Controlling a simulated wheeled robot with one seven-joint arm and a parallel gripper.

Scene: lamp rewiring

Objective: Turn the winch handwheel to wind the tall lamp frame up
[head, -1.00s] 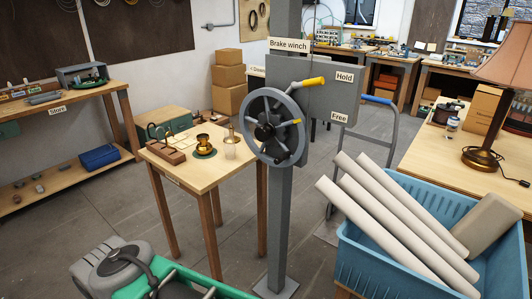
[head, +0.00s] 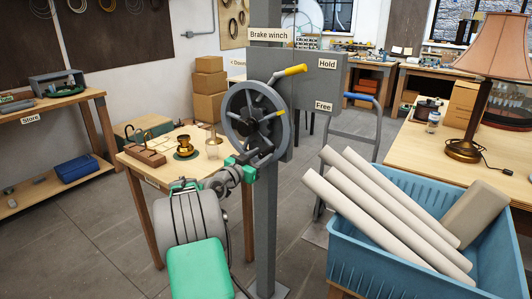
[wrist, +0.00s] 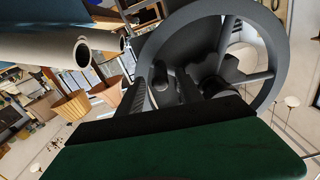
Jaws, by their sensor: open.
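The winch handwheel (head: 231,128) is a dark grey spoked wheel with a yellow mark on its right side. It sits on the front of the grey brake winch box (head: 318,84) on a post. The yellow-handled brake lever (head: 291,74) tilts up to the right, toward the "Hold" label. My gripper (head: 262,152) is open at the wheel's lower right, partly overlapping the rim. In the wrist view the wheel (wrist: 274,55) is very close, and the dark fingers reach toward its hub and spokes; contact is unclear. I cannot pick out the tall lamp frame.
A small wooden table (head: 205,166) with brass parts stands behind my arm. A blue crate (head: 365,262) with pale tubes is at the right. A bench with a shaded lamp (head: 487,50) is beyond it. A blue-handled trolley (head: 361,97) stands behind the post.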

